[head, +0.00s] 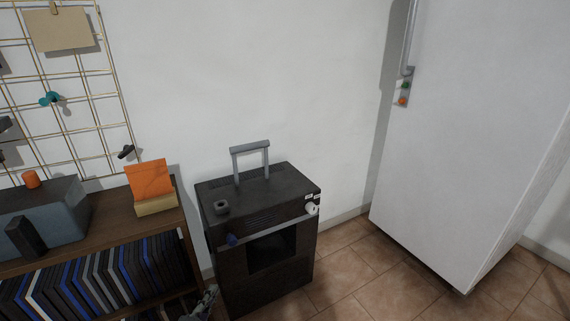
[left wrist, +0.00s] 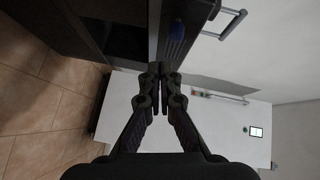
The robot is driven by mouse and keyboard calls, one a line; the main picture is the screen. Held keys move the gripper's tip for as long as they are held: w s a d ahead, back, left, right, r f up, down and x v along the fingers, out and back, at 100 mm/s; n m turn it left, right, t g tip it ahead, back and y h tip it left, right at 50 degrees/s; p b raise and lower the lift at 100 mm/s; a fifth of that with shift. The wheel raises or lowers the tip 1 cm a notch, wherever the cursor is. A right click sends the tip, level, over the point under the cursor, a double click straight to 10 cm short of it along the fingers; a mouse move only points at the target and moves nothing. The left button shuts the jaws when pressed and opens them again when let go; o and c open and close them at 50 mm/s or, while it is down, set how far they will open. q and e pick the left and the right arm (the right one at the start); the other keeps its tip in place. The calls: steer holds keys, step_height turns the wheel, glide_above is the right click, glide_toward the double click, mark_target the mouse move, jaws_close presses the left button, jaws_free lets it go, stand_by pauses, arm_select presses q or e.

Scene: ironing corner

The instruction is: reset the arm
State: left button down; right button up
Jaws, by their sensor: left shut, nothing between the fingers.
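My left gripper (head: 204,304) shows at the bottom edge of the head view, between the shelf and the black appliance. In the left wrist view its two dark fingers (left wrist: 158,75) meet at the tips, shut with nothing between them. The dark appliance (head: 262,222) stands to the right of the gripper in the head view. It also shows at the top of the left wrist view (left wrist: 125,38), just beyond the fingertips. Whether the fingers touch it, I cannot tell. My right gripper is in neither view.
A brown shelf (head: 120,226) with several folders stands left. A tall white cabinet (head: 470,130) stands right. Tiled floor (head: 350,270) is free between appliance and cabinet.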

arm_select(q)
steer(key=s+d+f+n+g, duration=0.2)
steer(key=s+f+n+g, duration=0.45)
steer(key=s+n, duration=0.2)
steer(key=s+d+f+n+g, duration=0.2)
steer(key=s+f+n+g, duration=0.3)
steer(key=s+f+n, duration=0.4)
steer(key=s+a+r+g+y+p, duration=0.1)
steer(key=s+a+p, duration=0.3)
steer(key=s+p, duration=0.6)
steer(key=s+a+r+m+g+y+p, duration=0.1)
steer(key=s+a+g+p, duration=0.2)
steer(key=s+p, duration=0.8)
steer(key=a+p, duration=0.1)
steer(key=p, duration=1.2)
steer(key=shift+r, duration=0.25)
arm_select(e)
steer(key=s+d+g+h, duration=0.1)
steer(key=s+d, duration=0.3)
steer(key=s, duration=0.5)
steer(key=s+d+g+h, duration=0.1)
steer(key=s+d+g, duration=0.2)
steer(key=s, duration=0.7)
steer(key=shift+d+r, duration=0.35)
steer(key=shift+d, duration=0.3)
